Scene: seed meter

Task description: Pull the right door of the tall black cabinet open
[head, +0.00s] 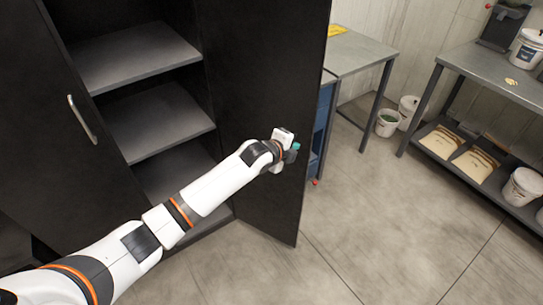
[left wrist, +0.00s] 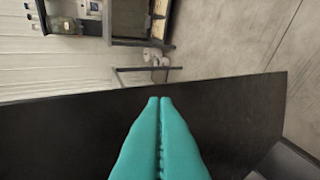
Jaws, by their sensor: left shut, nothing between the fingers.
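The tall black cabinet (head: 185,20) stands at the left in the head view, with grey shelves showing inside. Its right door (head: 265,90) stands wide open, swung out toward the right. Its left door (head: 50,130), with a silver handle (head: 82,119), looks closed. My left gripper (head: 294,150) is at the right door, near its outer edge. In the left wrist view its teal fingers (left wrist: 160,100) are shut together with nothing between them, in front of the dark door panel (left wrist: 60,130). I cannot tell whether they touch it. The right door's handle is hidden. My right gripper is not in view.
A grey table (head: 360,52) stands just behind the open door. A workbench (head: 480,65) at the right has white buckets (head: 523,186) and sacks (head: 475,163) on its lower shelf. More buckets (head: 388,122) stand on the floor between them. The floor (head: 380,230) at the front right is clear.

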